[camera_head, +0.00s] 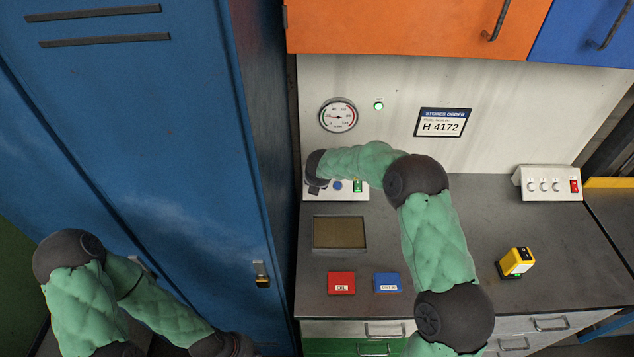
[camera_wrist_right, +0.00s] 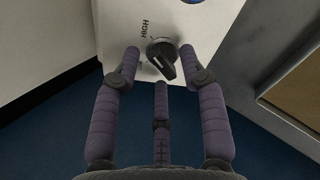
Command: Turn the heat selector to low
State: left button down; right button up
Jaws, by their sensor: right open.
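The heat selector is a black knob (camera_wrist_right: 161,56) on a pale panel in the right wrist view. The word HIGH stands to its upper left; another mark at its lower left is unreadable. Its bar slants downward in the picture. My right gripper (camera_wrist_right: 157,62) is open, with its fingers spread around the knob's near side; contact cannot be told. In the head view my right arm hides the knob on the small control box (camera_head: 348,193). My left gripper (camera_head: 228,346) is low at the left by the blue locker, partly cut off by the frame edge.
A blue locker (camera_head: 150,150) stands left of the bench. The bench (camera_head: 440,230) holds a red box (camera_head: 341,283), a blue box (camera_head: 387,283), a yellow device (camera_head: 516,262) and a second control box (camera_head: 548,184). A gauge (camera_head: 338,116) is on the back wall.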

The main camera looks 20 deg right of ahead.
jog(key=shift+w+f, duration=0.2)
jog(key=shift+f, duration=0.05)
grip_shut()
jog(key=shift+r, duration=0.1)
